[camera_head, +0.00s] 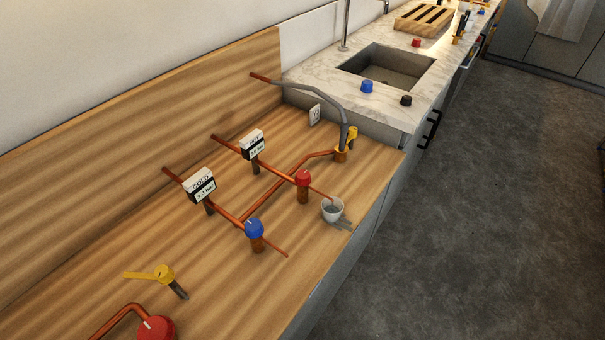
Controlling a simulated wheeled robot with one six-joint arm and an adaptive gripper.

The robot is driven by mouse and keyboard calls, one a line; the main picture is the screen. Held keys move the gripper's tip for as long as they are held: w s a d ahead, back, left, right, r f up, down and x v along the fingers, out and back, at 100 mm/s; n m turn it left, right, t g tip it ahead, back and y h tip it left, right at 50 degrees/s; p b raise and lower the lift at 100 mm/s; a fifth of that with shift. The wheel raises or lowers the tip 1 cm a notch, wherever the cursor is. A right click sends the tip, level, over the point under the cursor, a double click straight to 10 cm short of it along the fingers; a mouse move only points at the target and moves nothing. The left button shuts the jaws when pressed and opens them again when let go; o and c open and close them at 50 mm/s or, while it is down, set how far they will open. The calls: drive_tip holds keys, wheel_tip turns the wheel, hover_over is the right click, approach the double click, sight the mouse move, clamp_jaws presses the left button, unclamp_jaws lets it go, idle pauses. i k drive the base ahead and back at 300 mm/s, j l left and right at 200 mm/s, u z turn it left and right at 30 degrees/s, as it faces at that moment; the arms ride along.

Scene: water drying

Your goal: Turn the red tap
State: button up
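A larger red knob (156,329) sits by a bent copper pipe at the bottom left edge, partly cut off. Another small red knob (416,43) is on the marble counter beyond the sink. I cannot tell which of these the task means. My gripper does not show in the head view.
A blue tap (254,228) is near the middle red one. A yellow lever (163,274) stands at the front left. Two gauges (201,185) and (253,145) stand above the pipes. A grey hose (325,91) arches behind. Open floor (480,210) lies right.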

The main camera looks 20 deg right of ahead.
sight(416, 42)
drive_tip(key=i+l, duration=0.15)
drive_tip(key=l, duration=0.2)
drive_tip(key=i+l, duration=0.15)
drive_tip(key=l, duration=0.2)
drive_tip(key=i+l, duration=0.15)
drive_tip(key=l, duration=0.2)
drive_tip(key=i+l, duration=0.15)
drive_tip(key=l, duration=0.2)
drive_tip(key=i+l, duration=0.15)
drive_tip(key=l, duration=0.2)
drive_tip(key=i+l, duration=0.15)
drive_tip(key=l, duration=0.2)
